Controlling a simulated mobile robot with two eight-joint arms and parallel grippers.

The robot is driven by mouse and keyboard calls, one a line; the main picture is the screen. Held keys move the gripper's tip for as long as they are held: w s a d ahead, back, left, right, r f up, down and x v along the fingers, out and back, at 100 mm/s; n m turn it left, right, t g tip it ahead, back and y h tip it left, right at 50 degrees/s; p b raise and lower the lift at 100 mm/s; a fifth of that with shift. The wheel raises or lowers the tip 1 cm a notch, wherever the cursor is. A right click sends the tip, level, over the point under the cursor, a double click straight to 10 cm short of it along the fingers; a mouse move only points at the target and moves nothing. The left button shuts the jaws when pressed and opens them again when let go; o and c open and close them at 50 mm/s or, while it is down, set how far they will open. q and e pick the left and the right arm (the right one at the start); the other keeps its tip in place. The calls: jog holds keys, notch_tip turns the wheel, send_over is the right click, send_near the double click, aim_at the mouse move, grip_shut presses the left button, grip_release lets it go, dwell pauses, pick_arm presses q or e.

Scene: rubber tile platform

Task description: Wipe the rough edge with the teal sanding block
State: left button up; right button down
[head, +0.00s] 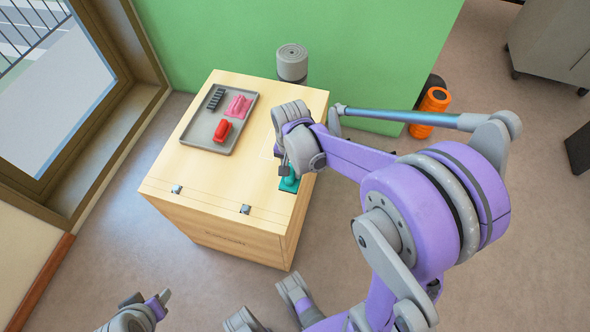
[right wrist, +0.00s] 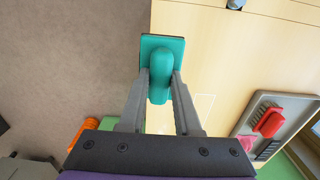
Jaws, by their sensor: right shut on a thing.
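The teal sanding block (head: 289,184) is at the right edge of the wooden cabinet top (head: 205,180). It has a flat base with a dark rim and a rounded grip, clear in the right wrist view (right wrist: 160,72). My right gripper (head: 287,170) is shut on the grip, one finger on each side. The block overlaps the wood edge, with floor beside it; I cannot tell whether its underside touches the wood. No roughness can be made out on the edge. A part of my left arm shows at the bottom left; its jaws cannot be read.
A grey tray (head: 193,138) on the cabinet's far left holds a red brush (head: 222,130), a pink brush (head: 239,106) and a black item (head: 215,98). A grey roll (head: 292,62) stands behind. An orange roller (head: 430,112) stands on the floor. The front cabinet top is clear.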

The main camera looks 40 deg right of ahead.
jog(key=shift+w+d+f+p, duration=0.1)
jog(key=shift+f+p, duration=0.1)
jog(key=shift+p, duration=0.5)
jog(key=shift+f, duration=0.35)
jog(key=shift+f, duration=0.1)
jog(key=shift+f+b, duration=1.6)
jog(key=shift+f, duration=0.5)
jog(key=shift+f, duration=0.15)
